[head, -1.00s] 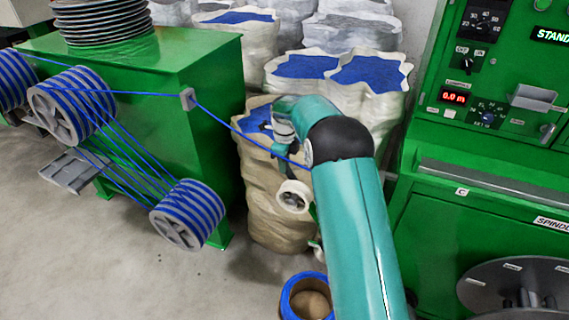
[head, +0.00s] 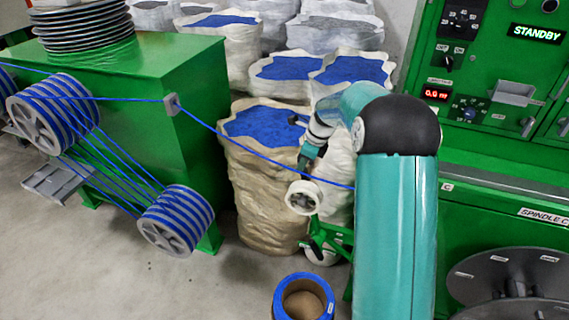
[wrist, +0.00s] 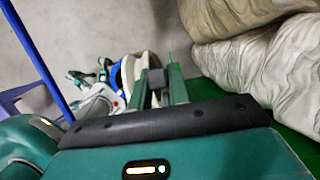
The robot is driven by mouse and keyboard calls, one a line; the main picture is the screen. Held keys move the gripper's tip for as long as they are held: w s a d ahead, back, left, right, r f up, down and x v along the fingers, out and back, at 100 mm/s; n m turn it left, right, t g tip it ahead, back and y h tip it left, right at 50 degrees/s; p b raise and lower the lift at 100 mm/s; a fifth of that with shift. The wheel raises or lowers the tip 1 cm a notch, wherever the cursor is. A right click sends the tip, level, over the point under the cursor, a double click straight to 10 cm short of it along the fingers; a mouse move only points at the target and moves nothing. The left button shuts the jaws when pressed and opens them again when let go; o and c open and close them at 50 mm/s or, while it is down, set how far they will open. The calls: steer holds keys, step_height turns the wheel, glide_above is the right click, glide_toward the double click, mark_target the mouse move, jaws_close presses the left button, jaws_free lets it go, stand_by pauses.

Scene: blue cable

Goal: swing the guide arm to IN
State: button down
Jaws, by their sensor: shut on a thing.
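The guide arm, a green piece with a white roller (head: 304,197) at its end, stands in front of the beige sacks in the head view. My gripper (head: 308,158) is just above the roller, partly hidden by my wrist. In the wrist view my two green fingers (wrist: 158,88) are closed on a small dark grey block (wrist: 157,77), which looks like a grip piece of the guide arm. The blue cable (head: 255,150) runs from the grey eyelet past the roller and behind my arm. No IN mark is readable.
The green machine (head: 180,80) with striped blue cable reels (head: 176,218) stands at left. The green control cabinet (head: 500,180), reading STANDBY, stands at right. A blue-rimmed spool (head: 303,297) sits on the floor. Open floor lies at lower left.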

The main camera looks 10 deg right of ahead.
steer(key=s+d+r+t+y, duration=0.1)
steer(key=s+d+y, duration=0.1)
steer(key=s+d, duration=0.3)
steer(key=shift+d+t, duration=0.3)
steer(key=shift+d, duration=1.1)
steer(key=shift+s+d, duration=0.1)
steer(key=shift+s, duration=0.05)
steer(key=c, duration=1.4)
jaws_free()
steer(key=shift+s+d, duration=0.1)
steer(key=shift+s, duration=0.05)
steer(key=shift+o, duration=0.4)
steer(key=v, duration=1.3)
steer(key=shift+d+r, duration=0.15)
steer(key=shift+d, duration=0.1)
steer(key=shift+a, duration=0.1)
